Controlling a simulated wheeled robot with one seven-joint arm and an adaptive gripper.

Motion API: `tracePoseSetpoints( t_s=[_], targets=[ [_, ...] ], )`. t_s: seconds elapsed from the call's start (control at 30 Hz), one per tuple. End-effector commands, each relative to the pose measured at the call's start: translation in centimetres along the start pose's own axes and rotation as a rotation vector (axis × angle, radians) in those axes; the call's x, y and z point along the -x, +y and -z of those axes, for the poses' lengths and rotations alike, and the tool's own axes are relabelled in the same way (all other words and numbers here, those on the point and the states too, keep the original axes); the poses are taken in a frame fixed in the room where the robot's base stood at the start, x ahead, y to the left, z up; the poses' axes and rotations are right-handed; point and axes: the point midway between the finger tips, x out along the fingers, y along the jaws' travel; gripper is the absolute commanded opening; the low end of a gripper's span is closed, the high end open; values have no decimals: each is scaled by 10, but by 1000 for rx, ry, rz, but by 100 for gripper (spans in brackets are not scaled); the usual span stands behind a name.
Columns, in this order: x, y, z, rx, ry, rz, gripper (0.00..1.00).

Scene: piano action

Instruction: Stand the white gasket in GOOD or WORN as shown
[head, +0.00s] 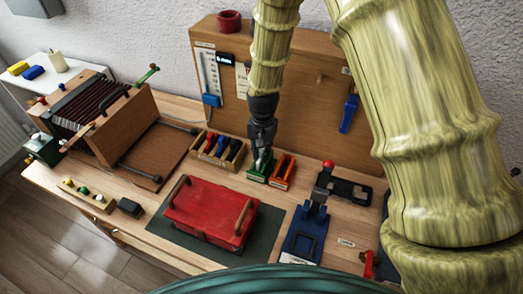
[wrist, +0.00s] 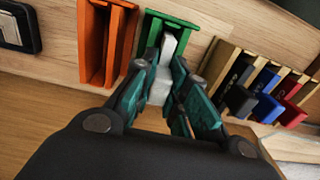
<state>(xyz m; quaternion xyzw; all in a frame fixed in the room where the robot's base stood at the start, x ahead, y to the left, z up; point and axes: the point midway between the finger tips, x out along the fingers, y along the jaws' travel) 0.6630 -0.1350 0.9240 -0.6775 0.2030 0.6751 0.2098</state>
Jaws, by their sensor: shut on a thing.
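My gripper (head: 263,152) points down over the green holder (head: 258,173), with the orange-red holder (head: 284,173) just to its right in the head view. In the wrist view, my gripper (wrist: 170,92) is shut on the white gasket (wrist: 166,58), a pale slim piece between the teal fingers. The gasket's far end reaches the mouth of the green holder (wrist: 181,34); I cannot tell how deep it sits. The orange-red holder (wrist: 100,45) looks empty in the wrist view. I cannot read GOOD or WORN on either holder.
A wooden rack (head: 218,151) with several coloured pieces stands left of the green holder. A red box (head: 210,213) with wooden handles lies in front on a dark mat. A blue press (head: 305,233) stands to the right. A wooden tool board (head: 300,110) rises behind.

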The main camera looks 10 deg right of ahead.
Motion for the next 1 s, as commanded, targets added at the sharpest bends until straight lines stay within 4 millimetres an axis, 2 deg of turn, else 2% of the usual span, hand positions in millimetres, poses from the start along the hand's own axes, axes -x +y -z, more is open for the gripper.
tracePoseSetpoints(
  t_s=[0.17, 0.2, 0.3, 0.53, 0.6, 1.0],
  targets=[
    [0, 0, 0, 0, 0, 0, 0],
    [0, 0, 0, 0, 0, 0, 20],
    [0, 0, 0, 0, 0, 0, 39],
    [0, 0, 0, 0, 0, 0, 40],
    [0, 0, 0, 0, 0, 0, 51],
    [2, 0, 0, 0, 0, 0, 51]
  ],
)
